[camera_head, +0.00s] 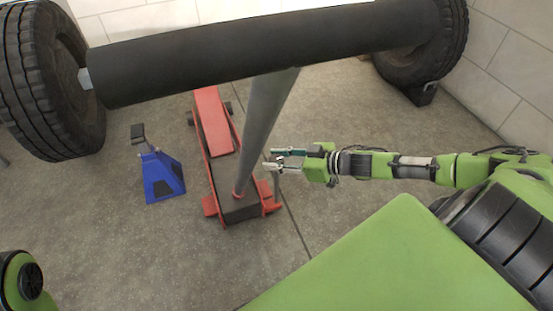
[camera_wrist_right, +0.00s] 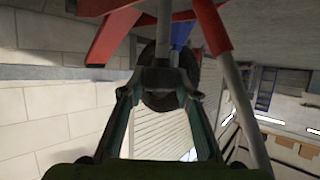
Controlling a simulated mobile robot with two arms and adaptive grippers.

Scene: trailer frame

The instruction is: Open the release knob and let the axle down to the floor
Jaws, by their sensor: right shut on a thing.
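The axle (camera_head: 270,45) is a thick dark beam across the top of the head view, with a tyre at each end. My right gripper (camera_head: 272,162) is beside the jack's near end, just right of the pole. In the right wrist view its fingers (camera_wrist_right: 168,82) are closed on a dark part with a grey stem, apparently the release knob (camera_wrist_right: 163,98); the fingers partly hide it. My left gripper is out of view.
A blue stand (camera_head: 160,178) with a dark top is on the floor left of the jack, apart from the axle. A dark wheel chock (camera_head: 424,94) sits by the right tyre (camera_head: 425,50). The left tyre (camera_head: 48,80) is at the far left.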

